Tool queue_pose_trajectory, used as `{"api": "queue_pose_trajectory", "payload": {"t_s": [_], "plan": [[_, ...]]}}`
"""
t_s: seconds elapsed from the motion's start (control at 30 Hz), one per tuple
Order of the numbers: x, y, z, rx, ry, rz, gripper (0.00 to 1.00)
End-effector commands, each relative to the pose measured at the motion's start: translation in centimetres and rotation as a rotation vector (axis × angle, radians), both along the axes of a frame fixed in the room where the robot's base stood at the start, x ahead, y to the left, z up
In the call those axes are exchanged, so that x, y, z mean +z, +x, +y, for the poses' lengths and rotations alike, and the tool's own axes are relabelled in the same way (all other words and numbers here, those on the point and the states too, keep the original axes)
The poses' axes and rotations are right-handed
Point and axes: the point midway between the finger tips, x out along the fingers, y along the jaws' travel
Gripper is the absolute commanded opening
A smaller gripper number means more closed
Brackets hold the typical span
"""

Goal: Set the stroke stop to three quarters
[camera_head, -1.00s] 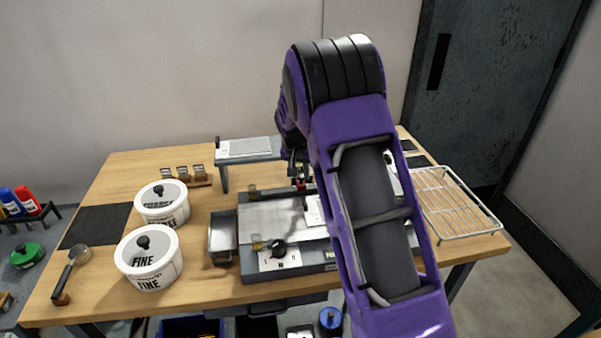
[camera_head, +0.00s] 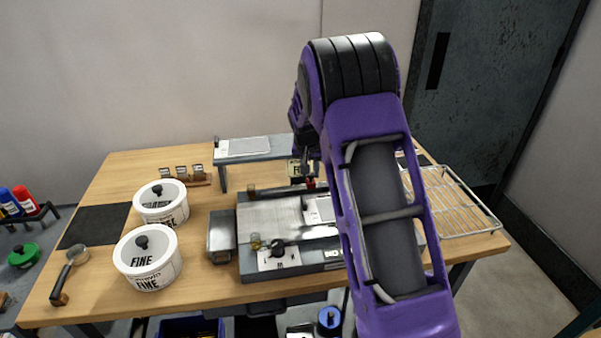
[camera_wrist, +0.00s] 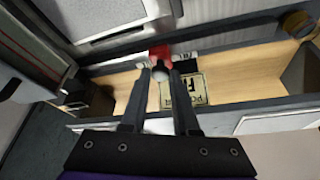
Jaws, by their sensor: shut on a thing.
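The machine (camera_head: 270,214) stands on the table with a flat grey bed and a dark rail along its back edge. A small red block (camera_head: 311,184), which looks like the stroke stop, sits at that back rail and is partly hidden by my arm. The red block also shows in the wrist view (camera_wrist: 160,51), with a pale rounded knob (camera_wrist: 160,71) on its near side. My gripper (camera_wrist: 160,74) is shut on this knob. A cream printed tag (camera_wrist: 194,89) lies just right of the fingers. I cannot read any scale mark at the stop.
Two white tubs (camera_head: 148,260) stand left of the machine. A grey raised shelf (camera_head: 245,156) stands behind it, and a wire rack (camera_head: 455,205) lies at the right. A dark knob (camera_head: 278,247) sits on the machine's front panel. My arm hides the machine's right part.

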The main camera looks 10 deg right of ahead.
Motion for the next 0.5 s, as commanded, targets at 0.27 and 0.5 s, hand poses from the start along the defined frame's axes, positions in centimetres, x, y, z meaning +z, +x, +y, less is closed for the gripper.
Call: {"api": "queue_pose_trajectory", "payload": {"t_s": [0.27,0.5], "plan": [[0.03,-0.02,-0.86,-0.001,0.000,-0.001,0.00],[0.03,-0.01,-0.81,-0.001,0.000,-0.001,0.59]]}}
